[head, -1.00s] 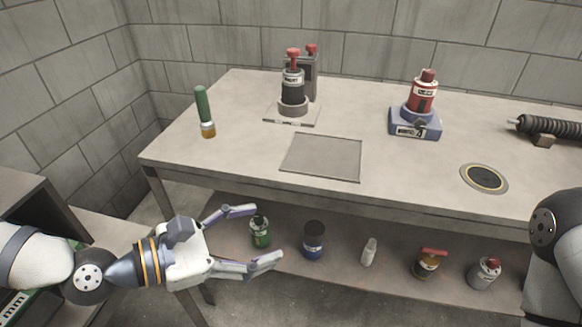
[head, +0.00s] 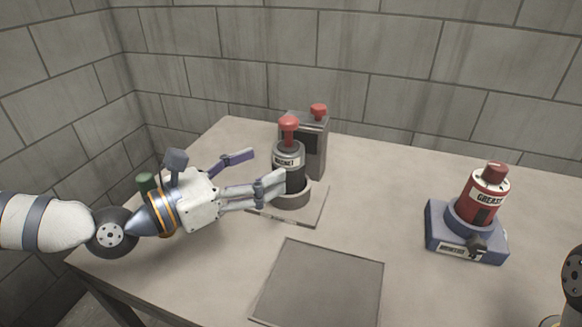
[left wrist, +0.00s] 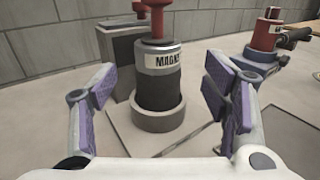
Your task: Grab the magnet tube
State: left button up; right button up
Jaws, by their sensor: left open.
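The magnet tube (head: 289,170) is a black cylinder with a white label reading "MAGNET" and a red knob on top. It stands upright in a grey ring holder on the table. In the left wrist view the magnet tube (left wrist: 158,88) stands ahead, between the two fingers. My left gripper (head: 256,172) is open and empty, just left of the tube, with its fingers pointing at it. The left gripper (left wrist: 160,100) has purple pads spread on either side of the tube, apart from it. My right gripper is not in view.
A grey box with a red knob (head: 312,140) stands right behind the tube. A red grease tube (head: 483,195) sits in a blue base (head: 445,235) to the right. A flat grey plate (head: 320,285) lies in front.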

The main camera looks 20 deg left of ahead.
aim_at(276, 162)
pick_arm(q)
jog(key=x, duration=0.7)
jog(key=shift+a+f, duration=0.1)
jog(key=shift+f, duration=0.15)
jog(key=c, duration=1.5)
jog(key=shift+r, duration=0.1)
